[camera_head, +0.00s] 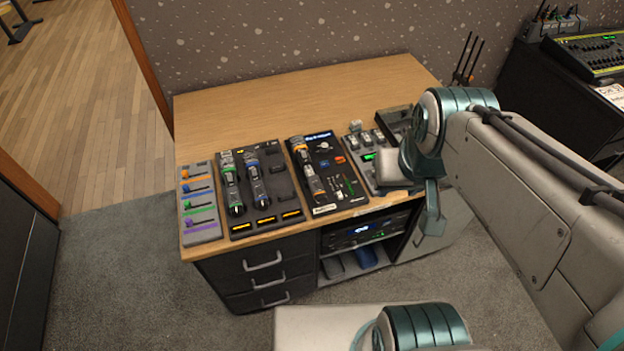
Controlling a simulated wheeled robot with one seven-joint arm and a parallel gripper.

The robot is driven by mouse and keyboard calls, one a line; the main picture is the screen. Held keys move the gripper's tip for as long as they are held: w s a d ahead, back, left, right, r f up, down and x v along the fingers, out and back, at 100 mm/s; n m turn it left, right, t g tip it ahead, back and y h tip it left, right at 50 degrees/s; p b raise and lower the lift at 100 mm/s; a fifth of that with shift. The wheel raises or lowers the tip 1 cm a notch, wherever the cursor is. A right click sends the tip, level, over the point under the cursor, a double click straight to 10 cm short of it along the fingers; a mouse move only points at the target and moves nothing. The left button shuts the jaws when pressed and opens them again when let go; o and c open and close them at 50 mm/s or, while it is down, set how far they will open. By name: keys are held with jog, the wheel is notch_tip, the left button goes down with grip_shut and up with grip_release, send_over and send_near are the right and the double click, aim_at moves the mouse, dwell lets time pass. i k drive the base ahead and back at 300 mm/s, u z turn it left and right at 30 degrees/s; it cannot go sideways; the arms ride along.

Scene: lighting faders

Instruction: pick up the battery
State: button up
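No battery can be made out for certain. A small pale block (356,126) stands at the back of a grey charger-like unit (352,157) on the desk, with small dark-and-light blocks (367,139) beside it. These may be batteries, but they are too small to tell. My arm reaches in from the right over the desk's right end and covers part of this unit. The end of my arm (432,208) hangs by the desk's front right edge. My gripper's fingers cannot be made out clearly, nor whether they hold anything.
The wooden desk (260,108) has a clear back half. A dark open tray (394,119) sits behind my wrist. Drawers (262,264) are below.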

aim_at(308, 169)
jog(key=i, duration=0.4)
jog(key=u, duration=1.1)
